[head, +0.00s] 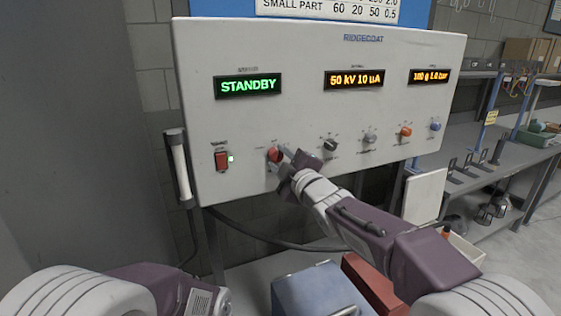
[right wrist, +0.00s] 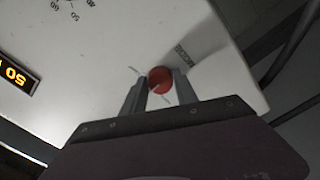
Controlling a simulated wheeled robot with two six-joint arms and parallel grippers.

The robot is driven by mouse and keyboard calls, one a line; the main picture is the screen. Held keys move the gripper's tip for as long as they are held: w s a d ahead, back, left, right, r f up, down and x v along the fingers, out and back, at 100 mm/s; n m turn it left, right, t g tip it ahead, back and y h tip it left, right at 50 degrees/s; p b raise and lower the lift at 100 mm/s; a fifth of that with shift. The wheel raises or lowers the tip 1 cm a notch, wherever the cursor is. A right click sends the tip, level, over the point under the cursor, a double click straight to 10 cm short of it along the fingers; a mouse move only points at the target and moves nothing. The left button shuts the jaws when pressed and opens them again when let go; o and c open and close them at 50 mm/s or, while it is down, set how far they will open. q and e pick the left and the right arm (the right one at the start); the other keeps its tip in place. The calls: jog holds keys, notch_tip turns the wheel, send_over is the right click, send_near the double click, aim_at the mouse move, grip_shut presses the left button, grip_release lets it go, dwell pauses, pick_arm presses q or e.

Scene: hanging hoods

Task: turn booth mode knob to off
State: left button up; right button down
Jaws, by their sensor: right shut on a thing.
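A red knob (head: 275,155) sits on the white control panel (head: 300,115), right of the red rocker switch; its label is too small to read in the head view. My right gripper (head: 281,156) is at this knob and shut on it. In the right wrist view the red knob (right wrist: 160,79) shows between the two fingers (right wrist: 159,88), one on each side. The green display (head: 248,86) above reads STANDBY. My left arm shows at the bottom left, but its gripper is out of view.
A grey bench (head: 500,150) stands at the right.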

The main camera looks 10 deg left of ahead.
jog(key=c, duration=0.9)
grip_release()
jog(key=shift+c, duration=0.2)
jog(key=shift+s+d, duration=0.25)
jog(key=shift+s, duration=0.1)
jog(key=b+v, duration=0.2)
jog(key=v, duration=0.6)
jog(key=shift+s, duration=0.1)
